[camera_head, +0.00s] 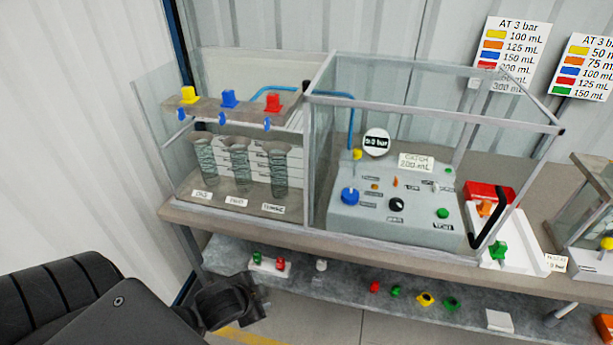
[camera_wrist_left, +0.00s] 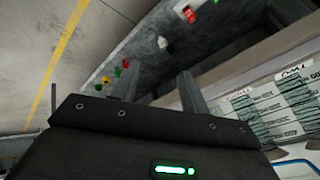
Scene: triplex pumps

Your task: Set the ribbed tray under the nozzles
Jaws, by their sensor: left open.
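Three nozzles hang from a grey-brown bar (camera_head: 235,110) in the left glass bay: yellow (camera_head: 188,96), blue (camera_head: 229,99) and red (camera_head: 273,103), with blue tips. Below them, three clear ribbed cylinders (camera_head: 239,165) stand upright behind small labels. White stepped, ribbed pieces (camera_head: 262,160) lie behind the cylinders; I cannot tell whether these are the ribbed tray. My left gripper (camera_head: 235,302) is low in front of the bench, below and apart from the bay. In the left wrist view its two fingers (camera_wrist_left: 158,72) are apart with nothing between them. My right gripper is not in view.
A glass case encloses the bay and a grey control panel (camera_head: 395,213) with knobs. The bench's front edge (camera_head: 290,228) lies above a lower shelf (camera_head: 335,285) holding small coloured parts. A red and white unit (camera_head: 490,192) stands right. Floor shows in front.

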